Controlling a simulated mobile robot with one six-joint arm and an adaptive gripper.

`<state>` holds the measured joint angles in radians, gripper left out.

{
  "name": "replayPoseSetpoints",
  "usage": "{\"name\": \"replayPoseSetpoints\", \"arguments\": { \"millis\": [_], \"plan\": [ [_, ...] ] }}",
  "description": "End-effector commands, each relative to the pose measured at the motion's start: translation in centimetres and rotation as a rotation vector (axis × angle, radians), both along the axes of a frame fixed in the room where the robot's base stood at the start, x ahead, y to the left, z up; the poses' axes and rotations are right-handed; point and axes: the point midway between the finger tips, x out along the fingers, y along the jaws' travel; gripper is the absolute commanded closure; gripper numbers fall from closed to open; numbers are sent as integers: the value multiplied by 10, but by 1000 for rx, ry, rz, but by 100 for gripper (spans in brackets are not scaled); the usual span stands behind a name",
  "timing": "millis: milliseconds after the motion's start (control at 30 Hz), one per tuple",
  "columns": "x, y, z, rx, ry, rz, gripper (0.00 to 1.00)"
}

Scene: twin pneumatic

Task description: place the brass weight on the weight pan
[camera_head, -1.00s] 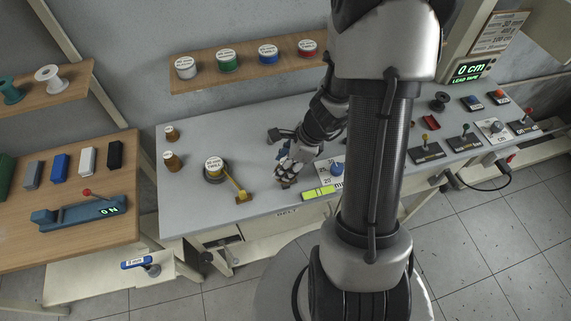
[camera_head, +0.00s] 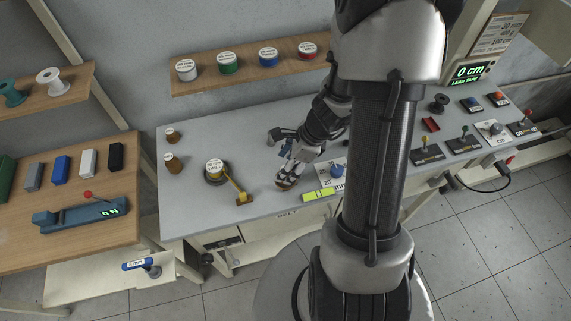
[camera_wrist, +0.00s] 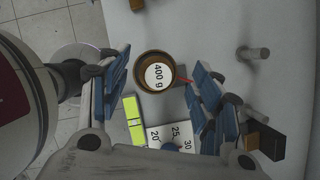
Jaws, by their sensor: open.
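The brass weight (camera_wrist: 157,73) is a round brown piece with a white "400 g" label. In the wrist view it stands between my fingers, within or on a round brown rim. I cannot tell whether that rim belongs to the weight pan; a thin red pointer sticks out to its right. My gripper (camera_wrist: 160,80) is open, with blue pads on both sides and visible gaps to the weight. In the head view my gripper (camera_head: 288,177) is over the bench's front part, just above a brown round piece (camera_head: 284,185), partly hiding it.
A twill reel (camera_head: 214,168) with a yellow arm is to the left. Two small brown weights (camera_head: 172,160) stand at the bench's left end.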

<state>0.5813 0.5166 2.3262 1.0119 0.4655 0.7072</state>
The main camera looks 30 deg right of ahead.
Motion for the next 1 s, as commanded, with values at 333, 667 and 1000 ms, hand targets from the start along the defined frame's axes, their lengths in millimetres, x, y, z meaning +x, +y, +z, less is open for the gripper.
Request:
{"name": "replayPoseSetpoints", "arguments": {
  "millis": [333, 667, 1000],
  "plan": [
    [-18, -23, 75, -1, -3, -2, 41],
    [-24, -27, 108, -17, -17, 53, 41],
    [-43, 64, 221, -341, -261, 975, 41]
  ]
}}
